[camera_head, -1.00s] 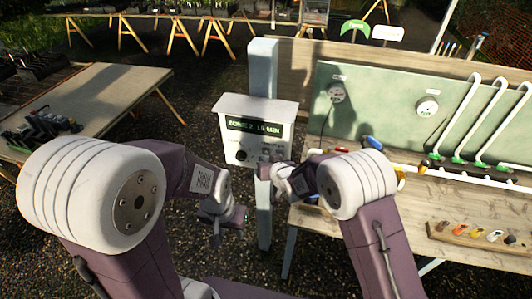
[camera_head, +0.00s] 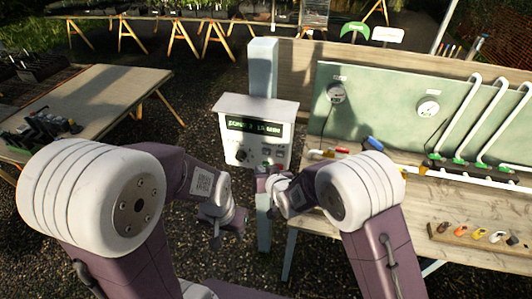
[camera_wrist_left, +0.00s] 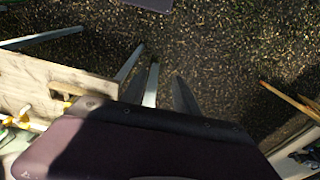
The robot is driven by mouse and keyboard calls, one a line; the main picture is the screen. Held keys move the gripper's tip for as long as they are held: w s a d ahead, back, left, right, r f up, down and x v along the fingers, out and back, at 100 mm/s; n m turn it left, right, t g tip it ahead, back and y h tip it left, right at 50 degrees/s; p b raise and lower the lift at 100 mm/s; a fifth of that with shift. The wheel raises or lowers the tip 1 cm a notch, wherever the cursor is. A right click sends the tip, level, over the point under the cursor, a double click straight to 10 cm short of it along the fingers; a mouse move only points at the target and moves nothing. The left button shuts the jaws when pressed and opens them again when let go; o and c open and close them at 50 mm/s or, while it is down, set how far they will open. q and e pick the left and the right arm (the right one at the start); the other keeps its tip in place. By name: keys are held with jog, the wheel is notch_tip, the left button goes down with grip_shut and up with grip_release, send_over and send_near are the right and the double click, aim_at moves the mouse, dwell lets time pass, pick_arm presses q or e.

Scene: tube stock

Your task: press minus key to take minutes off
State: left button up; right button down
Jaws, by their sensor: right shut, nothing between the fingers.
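The pale control box (camera_head: 257,107) stands on a post in the middle of the head view. Its dark display (camera_head: 255,127) shows green text too blurred to read surely. Small keys and a dark knob (camera_head: 241,155) sit on the panel below the display; I cannot tell which key is minus. My right gripper (camera_head: 262,173) is shut and empty, just below the front of the box; contact with the panel cannot be made out. My left gripper (camera_head: 216,241) hangs low, left of the post and apart from the box; its fingers are too small to read.
A wooden bench (camera_head: 330,228) with a green gauge board (camera_head: 385,112) and white pipes stands right of the post (camera_head: 263,215). A wooden table (camera_head: 95,90) stands at left. Gravel lies between them.

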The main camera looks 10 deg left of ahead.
pick_arm(q)
grip_shut()
jog(key=shift+w, duration=0.1)
dwell(1.5)
